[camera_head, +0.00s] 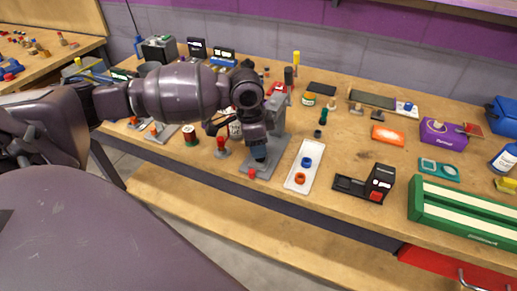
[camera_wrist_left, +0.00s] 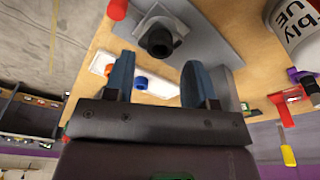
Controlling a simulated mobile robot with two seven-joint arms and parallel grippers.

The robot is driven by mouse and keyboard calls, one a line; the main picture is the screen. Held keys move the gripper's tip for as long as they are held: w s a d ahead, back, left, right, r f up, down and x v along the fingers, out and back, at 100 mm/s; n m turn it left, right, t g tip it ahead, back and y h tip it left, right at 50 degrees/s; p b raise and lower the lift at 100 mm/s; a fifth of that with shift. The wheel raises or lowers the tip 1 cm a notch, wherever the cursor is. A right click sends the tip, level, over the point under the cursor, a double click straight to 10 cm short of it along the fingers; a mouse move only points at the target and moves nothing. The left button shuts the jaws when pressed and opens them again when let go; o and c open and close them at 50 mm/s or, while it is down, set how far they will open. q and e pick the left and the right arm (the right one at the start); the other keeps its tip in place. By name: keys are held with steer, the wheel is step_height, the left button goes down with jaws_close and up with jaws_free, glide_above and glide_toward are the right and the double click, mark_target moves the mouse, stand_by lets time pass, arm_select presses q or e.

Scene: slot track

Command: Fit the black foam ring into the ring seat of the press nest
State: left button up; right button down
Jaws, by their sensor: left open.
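The press (camera_head: 278,125) is a grey upright with a flat grey base at the front edge of the bench. In the left wrist view, a black round piece with a dark hole, which looks like the foam ring (camera_wrist_left: 159,41), is on a light grey part of the press base (camera_wrist_left: 205,35). I cannot tell whether it sits fully down in the seat. My left gripper (camera_head: 259,150) is over the press base in the head view. Its two blue-grey fingers (camera_wrist_left: 158,85) stand wide apart with nothing between them. My right gripper is not in view.
A white tray (camera_head: 296,184) with a blue ring (camera_head: 307,162) and an orange ring (camera_head: 300,178) lies right of the press. A red knob (camera_head: 252,173) is at the base's front. A black stand (camera_head: 370,187) and green case (camera_head: 465,212) are further right.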

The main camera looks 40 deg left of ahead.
arm_select(q)
step_height(320, 180, up, 10)
steer(key=s+a+p, duration=0.1)
steer(key=shift+p, duration=0.35)
stand_by(0.3)
steer(key=s+d+f+n+t+h, duration=0.1)
steer(key=s+d+f, duration=0.45)
steer(key=f, duration=0.25)
steer(key=s+d+f+n+t, duration=0.1)
steer(key=s+d+f, duration=0.4)
steer(key=s+f, duration=0.2)
steer(key=s+a+f+n+y, duration=0.1)
steer(key=s+a+n+y, duration=0.1)
steer(key=s+n, duration=0.35)
steer(key=s+a+f+n+y, duration=0.1)
steer(key=s+a+f+n, duration=0.1)
steer(key=s, duration=0.7)
steer(key=w+f+m+t, duration=0.1)
steer(key=w+f+t, duration=0.6)
steer(key=f, duration=0.3)
steer(key=shift+w+a+t+h, duration=0.2)
steer(key=shift+t+h, duration=0.1)
steer(key=shift+t, duration=0.3)
